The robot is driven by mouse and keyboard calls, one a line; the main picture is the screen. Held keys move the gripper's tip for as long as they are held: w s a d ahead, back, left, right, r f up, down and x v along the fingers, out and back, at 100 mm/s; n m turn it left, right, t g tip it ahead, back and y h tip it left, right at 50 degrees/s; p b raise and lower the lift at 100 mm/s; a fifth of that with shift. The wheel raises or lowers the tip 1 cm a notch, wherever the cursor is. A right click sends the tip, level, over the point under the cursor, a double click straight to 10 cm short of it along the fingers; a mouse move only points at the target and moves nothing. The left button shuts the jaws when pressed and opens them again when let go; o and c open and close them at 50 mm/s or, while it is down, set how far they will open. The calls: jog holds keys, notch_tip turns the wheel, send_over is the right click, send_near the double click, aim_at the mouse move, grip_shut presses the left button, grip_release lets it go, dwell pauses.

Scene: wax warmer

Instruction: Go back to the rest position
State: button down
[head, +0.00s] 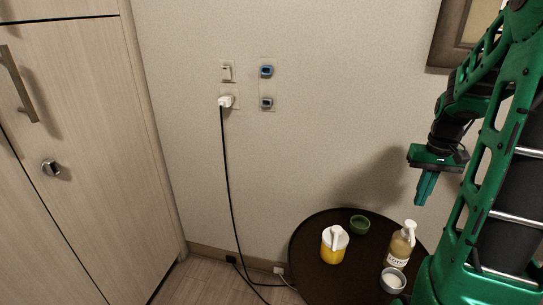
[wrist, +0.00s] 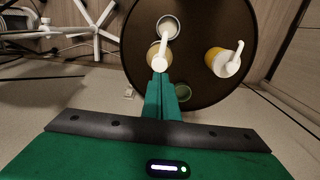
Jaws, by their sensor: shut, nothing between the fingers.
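My gripper (head: 426,188) is at the right of the head view, in the air above the round dark table (head: 305,262). Its two green fingers are together with nothing between them. In the wrist view my gripper (wrist: 161,84) points down towards the table (wrist: 200,28). My fingers overlap the view of a pump bottle there, but the head view shows them well above it.
On the table stand a yellow container with a white top (head: 333,245), a green bowl (head: 359,225), a lotion pump bottle (head: 400,247) and a pale-filled cup (head: 393,280). A plug (head: 226,101) with a black cable sits in a wall outlet. A cabinet (head: 80,150) stands left.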

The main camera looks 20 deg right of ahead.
jog(key=s+a+r, duration=0.3)
jog(key=s+a, duration=1)
jog(key=a, duration=0.3)
jog(key=shift+s+a, duration=0.35)
jog(key=shift+s, duration=0.05)
jog(key=shift+w+f, duration=0.1)
jog(key=shift+w+f, duration=0.2)
jog(key=shift+w, duration=0.3)
